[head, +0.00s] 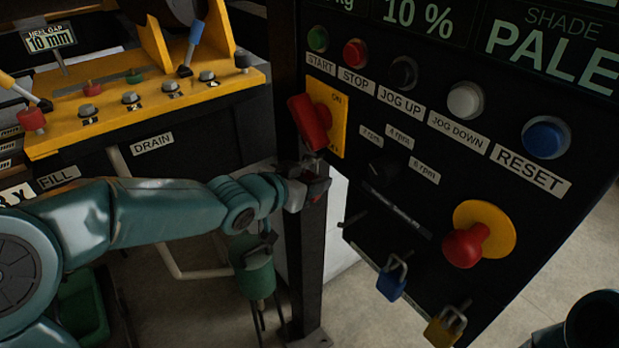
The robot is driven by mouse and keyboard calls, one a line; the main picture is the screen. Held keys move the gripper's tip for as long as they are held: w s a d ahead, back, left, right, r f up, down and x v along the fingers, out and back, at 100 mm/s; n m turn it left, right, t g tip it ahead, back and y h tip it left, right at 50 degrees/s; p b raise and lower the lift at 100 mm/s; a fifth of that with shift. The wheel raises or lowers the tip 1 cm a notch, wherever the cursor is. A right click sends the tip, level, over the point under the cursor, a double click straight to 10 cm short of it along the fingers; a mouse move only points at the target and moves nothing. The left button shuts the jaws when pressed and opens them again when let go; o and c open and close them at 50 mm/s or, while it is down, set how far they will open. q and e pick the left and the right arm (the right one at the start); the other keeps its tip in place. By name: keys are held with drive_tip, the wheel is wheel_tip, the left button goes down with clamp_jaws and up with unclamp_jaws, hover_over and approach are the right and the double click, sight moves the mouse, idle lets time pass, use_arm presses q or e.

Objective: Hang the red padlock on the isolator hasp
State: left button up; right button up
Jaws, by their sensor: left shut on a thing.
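The isolator is a red rotary handle (309,122) on a yellow plate (338,108) at the left edge of the black control panel. I cannot make out its hasp clearly. My left gripper (312,187) is just below the isolator, in front of a dark post, and is shut on the red padlock (319,190). Only a small dark red part of the padlock shows; the fingers hide the rest, and I cannot see its shackle. The padlock is apart from the isolator handle. My right gripper is not in view.
A blue padlock (391,282) and a yellow padlock (443,328) hang on pegs at the panel's lower edge. A red emergency knob (465,246) sticks out at right. Push buttons run along the panel's top. A yellow machine ledge (150,108) with knobs is at left.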

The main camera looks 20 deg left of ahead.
use_arm(q)
drive_tip(key=o, duration=1.2)
drive_tip(key=shift+s, duration=0.1)
